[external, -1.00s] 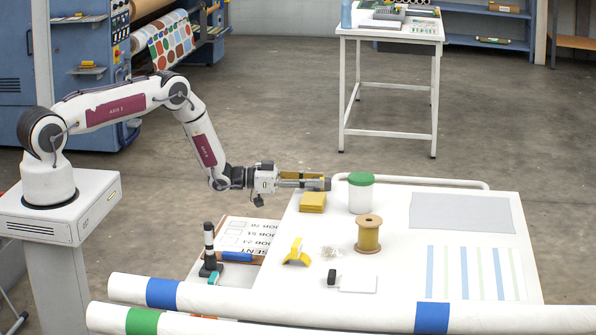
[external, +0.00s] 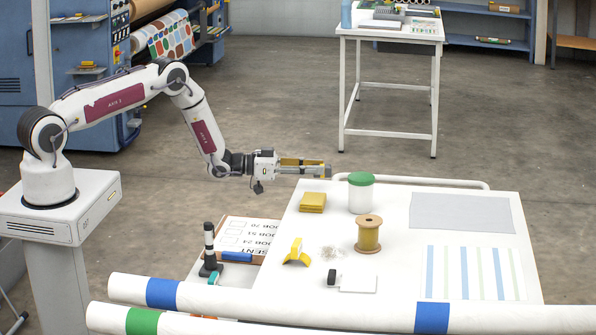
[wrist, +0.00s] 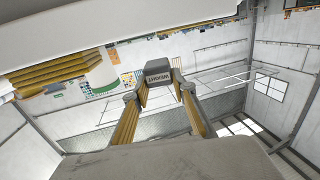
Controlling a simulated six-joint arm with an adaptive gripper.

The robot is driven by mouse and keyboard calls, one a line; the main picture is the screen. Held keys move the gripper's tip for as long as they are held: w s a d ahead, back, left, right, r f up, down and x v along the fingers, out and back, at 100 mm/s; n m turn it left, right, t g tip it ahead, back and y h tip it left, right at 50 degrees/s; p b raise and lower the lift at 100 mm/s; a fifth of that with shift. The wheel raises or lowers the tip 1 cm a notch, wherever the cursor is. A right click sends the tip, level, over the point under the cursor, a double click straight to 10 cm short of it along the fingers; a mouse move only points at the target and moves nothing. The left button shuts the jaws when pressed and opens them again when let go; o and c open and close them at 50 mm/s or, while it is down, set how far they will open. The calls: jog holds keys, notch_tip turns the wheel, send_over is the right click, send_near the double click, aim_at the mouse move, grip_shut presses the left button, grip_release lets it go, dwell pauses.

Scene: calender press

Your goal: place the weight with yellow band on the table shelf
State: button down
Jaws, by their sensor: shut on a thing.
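My gripper (external: 316,166) reaches out level above the back left part of the white table (external: 400,255), with its fingers shut on a grey block. In the wrist view the block (wrist: 158,68), marked with dark lettering that seems to read WEIGHT, sits between the yellowish tips of my gripper (wrist: 160,88). Its yellow band is not clear there. In the external view the block (external: 324,171) is a small grey shape at the fingertips, apart from the tabletop. A board with job labels (external: 255,235) lies low at the table's left side; I cannot tell whether it rests on a shelf.
A green-lidded jar (external: 361,195) and yellow pads (external: 312,202) stand just below and near my gripper. A spool (external: 368,235), a yellow bracket (external: 297,252) and a dark upright tool (external: 209,250) stand nearer the front. Long rolls (external: 300,300) cross the front edge.

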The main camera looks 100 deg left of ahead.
jog(key=shift+r, duration=3)
jog(key=shift+a+r, duration=0.15)
jog(key=d+r+h, duration=0.1)
jog(key=d+r, duration=0.4)
jog(key=d, duration=1.1)
jog(key=d+r+m+h, duration=0.1)
jog(key=d+r, duration=0.5)
jog(key=d, duration=1.1)
jog(key=d+r+m+h, duration=0.1)
jog(key=d+r, duration=0.4)
jog(key=d, duration=1.2)
jog(key=shift+s+r, duration=0.15)
jog(key=shift+s, duration=0.3)
jog(key=shift+a, duration=0.1)
